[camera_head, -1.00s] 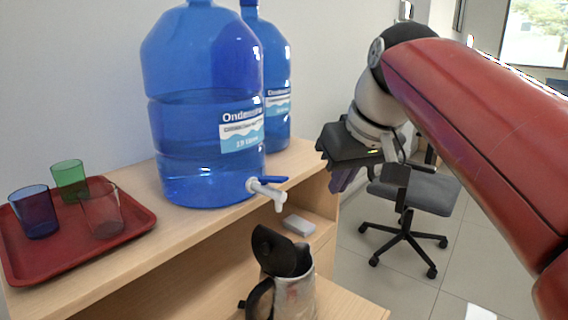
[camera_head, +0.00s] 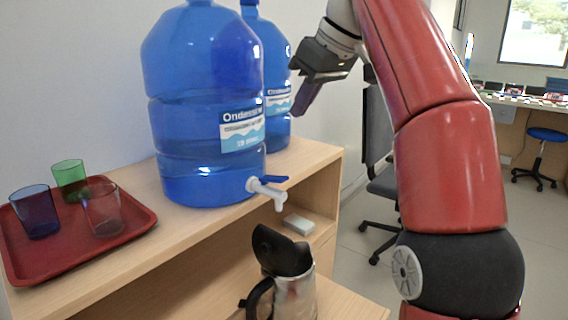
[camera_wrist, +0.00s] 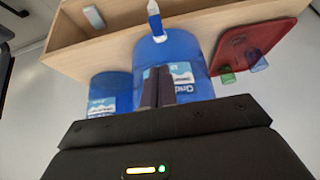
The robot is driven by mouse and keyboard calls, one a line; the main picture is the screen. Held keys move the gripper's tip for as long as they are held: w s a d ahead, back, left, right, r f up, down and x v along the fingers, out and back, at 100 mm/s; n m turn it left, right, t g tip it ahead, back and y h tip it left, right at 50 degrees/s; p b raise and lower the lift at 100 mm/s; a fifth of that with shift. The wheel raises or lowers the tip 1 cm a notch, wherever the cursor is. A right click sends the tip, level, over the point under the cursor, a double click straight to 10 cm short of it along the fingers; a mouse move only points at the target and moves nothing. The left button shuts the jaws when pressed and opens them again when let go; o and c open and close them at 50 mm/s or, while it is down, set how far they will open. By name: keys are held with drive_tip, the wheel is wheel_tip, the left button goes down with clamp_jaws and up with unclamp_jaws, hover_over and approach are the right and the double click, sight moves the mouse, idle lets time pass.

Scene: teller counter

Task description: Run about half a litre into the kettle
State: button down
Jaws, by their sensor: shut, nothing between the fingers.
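The kettle (camera_head: 296,296) is metal with a black handle and a raised black lid (camera_head: 278,250). It stands on the lower shelf below the tap. The front blue water bottle (camera_head: 205,120) stands on the upper shelf, with water in its lower part. Its white tap (camera_head: 270,194) with a blue lever (camera_head: 275,179) points out over the shelf edge. My gripper (camera_head: 302,108) is shut and empty, in the air above and behind the tap, in front of the second bottle. In the wrist view its fingers (camera_wrist: 157,88) overlap the front bottle (camera_wrist: 190,60).
A second blue bottle (camera_head: 278,75) stands behind the first. A red tray (camera_head: 75,245) with a blue, a green and a clear cup is at the left. A small white box (camera_head: 298,224) lies in the shelf near the kettle. A chair stands right of the shelf.

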drive_tip(key=shift+f, duration=0.1)
hover_over(277, 177)
drive_tip(key=f, duration=0.9)
drive_tip(key=shift+s+d+f+b, duration=0.1)
drive_tip(key=shift+s+d+b, duration=0.2)
drive_tip(key=shift+s+b, duration=0.1)
drive_tip(key=shift+s+d+f+b, duration=0.15)
drive_tip(key=shift+f+b, duration=0.1)
drive_tip(key=shift+f, duration=0.3)
drive_tip(key=shift+s+d+f+b, duration=0.15)
drive_tip(key=shift+f+b, duration=0.1)
drive_tip(key=shift+f, duration=0.3)
drive_tip(key=shift+d+f, duration=0.1)
drive_tip(key=shift+f, duration=0.35)
drive_tip(key=shift+f, duration=0.15)
